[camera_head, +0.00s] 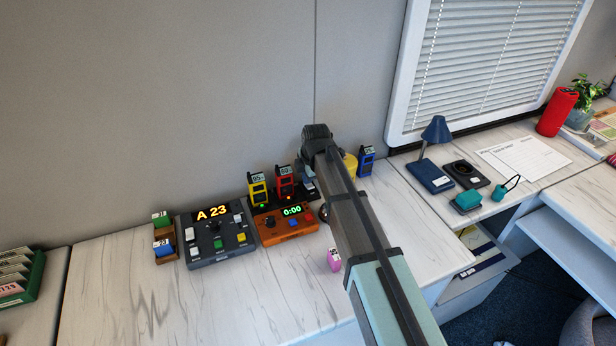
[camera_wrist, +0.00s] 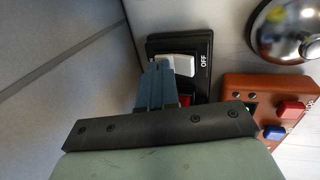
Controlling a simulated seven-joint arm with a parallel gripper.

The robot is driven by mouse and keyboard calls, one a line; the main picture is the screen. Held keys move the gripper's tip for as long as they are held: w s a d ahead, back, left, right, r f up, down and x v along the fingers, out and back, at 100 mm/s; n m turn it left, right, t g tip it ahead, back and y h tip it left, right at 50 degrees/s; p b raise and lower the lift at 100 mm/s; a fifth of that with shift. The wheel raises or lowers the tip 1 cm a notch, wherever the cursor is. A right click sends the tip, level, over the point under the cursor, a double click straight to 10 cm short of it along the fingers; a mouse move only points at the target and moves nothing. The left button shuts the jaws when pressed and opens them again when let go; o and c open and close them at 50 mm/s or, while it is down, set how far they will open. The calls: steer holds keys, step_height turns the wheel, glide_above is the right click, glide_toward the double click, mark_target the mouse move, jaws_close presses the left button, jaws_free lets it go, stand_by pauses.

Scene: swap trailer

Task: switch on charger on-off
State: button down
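The on-off switch (camera_wrist: 203,50) shows in the wrist view as a black plate with a white rocker (camera_wrist: 178,65) and the word OFF beside it. My gripper (camera_wrist: 160,75) has its fingers together, with tips at the rocker's near left edge. Whether they touch it I cannot tell. In the head view the black charger (camera_head: 271,203) holds a yellow radio (camera_head: 258,189) and a red radio (camera_head: 285,183). A green light shows by the yellow radio and a red one by the red radio.
An orange timer box (camera_head: 284,226) reading 0:00 stands in front of the charger. It also shows in the wrist view (camera_wrist: 262,92), near a shiny metal dome (camera_wrist: 285,32). A grey A 23 console (camera_head: 215,232) is left, a pink block (camera_head: 334,260) in front. The front left counter is clear.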

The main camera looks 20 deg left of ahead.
steer(key=shift+s+d, duration=0.15)
steer(key=shift+s+d, duration=0.5)
steer(key=shift+r, duration=0.15)
steer(key=v, duration=1.3)
steer(key=shift+s+d+r, duration=0.3)
steer(key=shift+d, duration=0.05)
steer(key=shift+w+a+r, duration=0.15)
steer(key=shift+w+a, duration=0.3)
steer(key=shift+w, duration=0.1)
steer(key=x, duration=1.4)
steer(key=shift+w+a+r, duration=0.1)
steer(key=shift+w+a, duration=0.1)
steer(key=shift+a, duration=0.05)
